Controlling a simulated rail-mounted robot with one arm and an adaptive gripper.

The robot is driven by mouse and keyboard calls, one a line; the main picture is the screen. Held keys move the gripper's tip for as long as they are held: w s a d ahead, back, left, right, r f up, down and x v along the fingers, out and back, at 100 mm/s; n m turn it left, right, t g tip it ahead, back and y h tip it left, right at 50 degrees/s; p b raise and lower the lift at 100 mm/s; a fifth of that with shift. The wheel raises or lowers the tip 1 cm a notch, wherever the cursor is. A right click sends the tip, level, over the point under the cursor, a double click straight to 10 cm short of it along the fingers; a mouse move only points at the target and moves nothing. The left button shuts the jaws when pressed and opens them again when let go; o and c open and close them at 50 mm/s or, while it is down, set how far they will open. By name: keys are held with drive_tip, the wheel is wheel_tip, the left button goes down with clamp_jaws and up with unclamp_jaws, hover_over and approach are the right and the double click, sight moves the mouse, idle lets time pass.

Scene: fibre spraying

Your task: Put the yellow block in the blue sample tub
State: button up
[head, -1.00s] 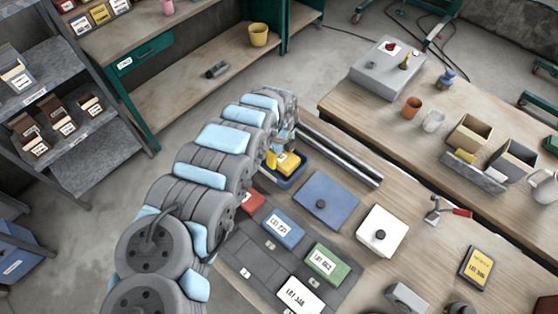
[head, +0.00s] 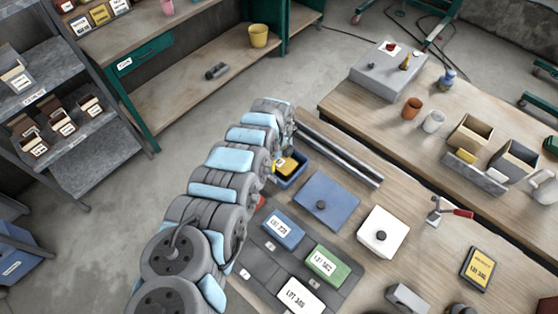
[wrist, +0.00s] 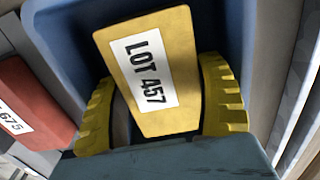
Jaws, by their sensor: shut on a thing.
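The yellow block (head: 287,166), labelled LOT 457, also shows in the wrist view (wrist: 180,112). My gripper (wrist: 160,78) is shut on it, with one yellow finger on each side. In the head view my gripper (head: 273,164) is mostly hidden by the arm, with a little yellow showing. The blue sample tub (head: 302,168) stands on the table beyond the arm. In the wrist view the tub's blue wall (wrist: 62,50) surrounds the block's far part. The block is at the tub's opening and tilted; whether it touches the floor of the tub I cannot tell.
A red block (wrist: 22,100) labelled 675 lies left of the tub in the wrist view. A blue lid (head: 327,198) and a white lid (head: 383,231) lie nearby. Metal rails (head: 340,150) run behind the tub. Blue (head: 284,230) and green (head: 325,263) blocks lie on a grey mat.

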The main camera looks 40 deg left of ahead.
drive_tip(key=o, duration=1)
drive_tip(key=shift+w+r, duration=0.1)
drive_tip(key=shift+r, duration=1)
drive_tip(key=shift+r+p, duration=0.35)
drive_tip(key=shift+r, duration=4.6)
